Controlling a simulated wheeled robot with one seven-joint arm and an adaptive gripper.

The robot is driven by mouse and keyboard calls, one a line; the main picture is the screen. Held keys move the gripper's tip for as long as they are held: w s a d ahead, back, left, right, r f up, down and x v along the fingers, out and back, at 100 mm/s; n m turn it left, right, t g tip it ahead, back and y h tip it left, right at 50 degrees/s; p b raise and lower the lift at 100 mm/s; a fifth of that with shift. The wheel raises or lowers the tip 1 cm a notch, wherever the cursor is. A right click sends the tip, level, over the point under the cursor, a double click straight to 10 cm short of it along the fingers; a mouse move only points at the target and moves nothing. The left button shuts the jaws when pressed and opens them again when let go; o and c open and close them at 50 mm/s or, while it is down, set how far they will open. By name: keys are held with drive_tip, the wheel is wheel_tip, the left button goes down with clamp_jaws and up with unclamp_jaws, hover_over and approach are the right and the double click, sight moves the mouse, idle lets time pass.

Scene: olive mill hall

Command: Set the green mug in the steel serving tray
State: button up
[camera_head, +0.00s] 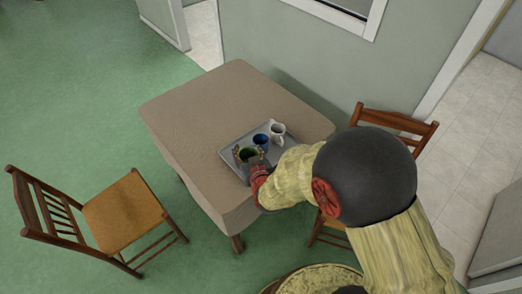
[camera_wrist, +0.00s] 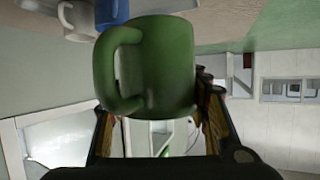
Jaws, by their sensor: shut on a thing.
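The green mug (camera_head: 248,157) is at the near left end of the grey steel serving tray (camera_head: 240,139) in the head view. My gripper (camera_head: 250,154) is shut on it, one finger on each side. I cannot tell whether the mug's base touches the tray. In the wrist view the green mug (camera_wrist: 160,68) fills the middle, with its handle to the left, between the fingers of my gripper (camera_wrist: 157,118). My arm hides the tray's near right part.
A blue mug (camera_head: 261,140) and a white jug-like mug (camera_head: 278,132) stand in the tray, right of the green mug. The tray is on a brown-covered table (camera_head: 195,120), clear on its left. A wooden chair (camera_head: 122,213) stands left, another (camera_head: 397,128) behind my arm.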

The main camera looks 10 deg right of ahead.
drive_tip(key=shift+w+a, duration=0.3)
drive_tip(key=shift+a, duration=0.15)
drive_tip(key=f+b+x, duration=0.1)
drive_tip(key=x, duration=0.4)
drive_tip(key=s+f+b+x, duration=0.1)
drive_tip(key=b+x, duration=0.1)
drive_tip(key=x, duration=0.3)
drive_tip(key=f+b+x, duration=0.1)
drive_tip(key=x, duration=0.4)
drive_tip(key=shift+s+a+f, duration=0.1)
drive_tip(key=shift+a+f, duration=0.05)
drive_tip(key=shift+f, duration=0.25)
drive_tip(key=shift+w+f+b, duration=0.15)
drive_tip(key=shift+f+b, duration=0.3)
drive_tip(key=shift+f, duration=0.4)
drive_tip(key=shift+w+f+b, duration=0.15)
drive_tip(key=shift+f+b, duration=0.3)
drive_tip(key=shift+f, duration=0.35)
drive_tip(key=shift+f, duration=0.2)
drive_tip(key=o, duration=1.4)
